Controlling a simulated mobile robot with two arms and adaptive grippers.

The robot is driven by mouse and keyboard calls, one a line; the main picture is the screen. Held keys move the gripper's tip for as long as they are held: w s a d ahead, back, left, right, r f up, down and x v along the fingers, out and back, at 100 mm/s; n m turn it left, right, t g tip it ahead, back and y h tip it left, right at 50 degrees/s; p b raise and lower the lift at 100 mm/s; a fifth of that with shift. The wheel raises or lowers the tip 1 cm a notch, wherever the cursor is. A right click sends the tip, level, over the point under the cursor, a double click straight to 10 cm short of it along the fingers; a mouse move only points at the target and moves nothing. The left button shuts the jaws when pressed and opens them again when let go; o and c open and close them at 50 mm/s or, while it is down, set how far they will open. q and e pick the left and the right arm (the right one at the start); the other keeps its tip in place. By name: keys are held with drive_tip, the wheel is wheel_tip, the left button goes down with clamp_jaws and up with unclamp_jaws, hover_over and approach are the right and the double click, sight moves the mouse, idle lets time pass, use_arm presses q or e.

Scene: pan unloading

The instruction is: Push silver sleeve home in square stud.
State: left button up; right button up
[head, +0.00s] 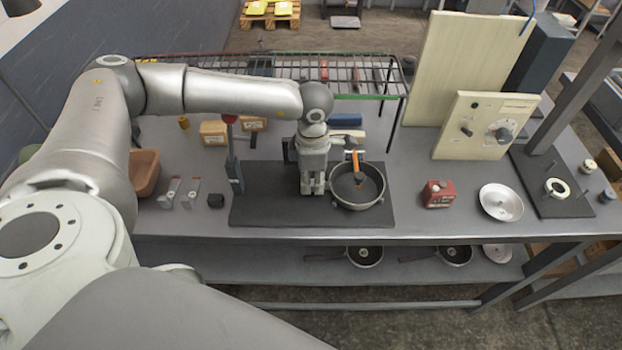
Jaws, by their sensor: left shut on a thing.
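My left gripper (313,190) points down over the dark mat (265,205), against the left side of a round dark pan (357,204). Its fingers are closed at the pan's side, where a handle would be; the exact grip is hidden by the fingers. An orange-handled tool (356,163) stands in the pan, leaning on its far side. I cannot make out a silver sleeve or a square stud for certain; two small silver brackets (189,193) lie left of the mat. My right gripper is not in view.
A red box (437,194) and a silver lid-like dish (501,202) stand right of the mat. A post with a red top (235,165) rises at the mat's left edge. A cream control panel (485,125) and a wire rack (350,75) stand behind. Bench is clear between mat and red box.

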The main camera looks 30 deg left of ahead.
use_arm(q)
drive_tip(key=shift+w+d+b, duration=0.4)
drive_tip(key=shift+w+d, duration=0.1)
drive_tip(key=shift+d, duration=0.35)
idle(0.6)
drive_tip(key=o, duration=0.8)
drive_tip(key=shift+d, duration=0.1)
drive_tip(key=shift+o, duration=0.2)
drive_tip(key=shift+r, duration=0.25)
wheel_tip(320, 180, up, 12)
drive_tip(key=shift+f, duration=0.2)
